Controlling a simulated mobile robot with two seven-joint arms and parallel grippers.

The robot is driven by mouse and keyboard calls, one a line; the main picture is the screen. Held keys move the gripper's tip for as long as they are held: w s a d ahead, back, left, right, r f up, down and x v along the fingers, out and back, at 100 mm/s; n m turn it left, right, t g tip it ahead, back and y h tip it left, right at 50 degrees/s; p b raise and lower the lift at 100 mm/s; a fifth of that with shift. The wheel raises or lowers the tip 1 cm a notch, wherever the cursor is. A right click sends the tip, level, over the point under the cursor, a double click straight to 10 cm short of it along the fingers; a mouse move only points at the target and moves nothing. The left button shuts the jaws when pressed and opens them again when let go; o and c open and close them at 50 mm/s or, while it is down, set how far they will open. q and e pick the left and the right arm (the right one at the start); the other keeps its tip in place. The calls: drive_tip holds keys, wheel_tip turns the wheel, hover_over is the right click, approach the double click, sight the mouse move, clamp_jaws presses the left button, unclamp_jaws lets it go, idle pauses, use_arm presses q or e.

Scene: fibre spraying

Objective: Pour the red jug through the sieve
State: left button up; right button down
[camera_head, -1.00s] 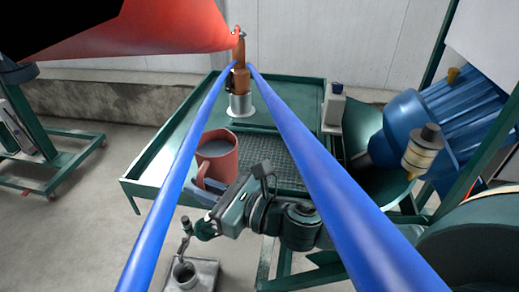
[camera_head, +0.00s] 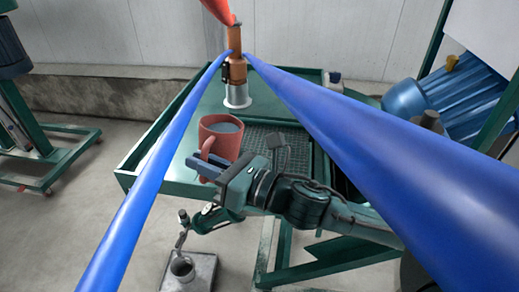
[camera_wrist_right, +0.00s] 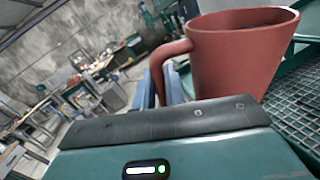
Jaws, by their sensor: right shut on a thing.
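The red jug (camera_head: 220,138) stands upright and holds a grey liquid. My right gripper (camera_head: 197,163) is shut on its handle, at the near left side of the jug. The right wrist view shows the jug (camera_wrist_right: 235,60) large, with the handle (camera_wrist_right: 165,70) at the bluish fingers (camera_wrist_right: 151,95). A dark mesh grid (camera_head: 270,137), perhaps the sieve, lies in the green table to the right of the jug. I cannot tell whether the jug touches the table. My left gripper is not in view.
Two thick blue bars (camera_head: 155,180) run from the orange post (camera_head: 237,68) on a silver base (camera_head: 237,96) and frame the jug. The green table (camera_head: 185,128) is clear at left. A blue motor (camera_head: 435,97) is at right.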

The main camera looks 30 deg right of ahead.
sight(216, 136)
drive_tip(key=shift+d+r, duration=0.2)
drive_tip(key=shift+r, duration=0.05)
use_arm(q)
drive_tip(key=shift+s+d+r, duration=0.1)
use_arm(e)
drive_tip(key=shift+m, duration=0.3)
use_arm(q)
drive_tip(key=shift+b, duration=0.3)
use_arm(e)
drive_tip(key=shift+w+d, duration=0.1)
drive_tip(key=shift+d, duration=0.1)
use_arm(q)
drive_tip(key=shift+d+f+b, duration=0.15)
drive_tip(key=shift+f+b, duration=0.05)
drive_tip(key=shift+b, duration=0.1)
use_arm(e)
drive_tip(key=shift+w+d+m, duration=0.1)
drive_tip(key=shift+d+m, duration=0.15)
drive_tip(key=shift+m, duration=0.25)
use_arm(q)
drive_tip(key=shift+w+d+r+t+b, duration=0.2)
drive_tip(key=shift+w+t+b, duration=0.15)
drive_tip(key=shift+b, duration=0.15)
use_arm(e)
drive_tip(key=shift+w+d+r+m+t, duration=0.2)
drive_tip(key=shift+d+m+t, duration=0.25)
drive_tip(key=shift+m, duration=0.15)
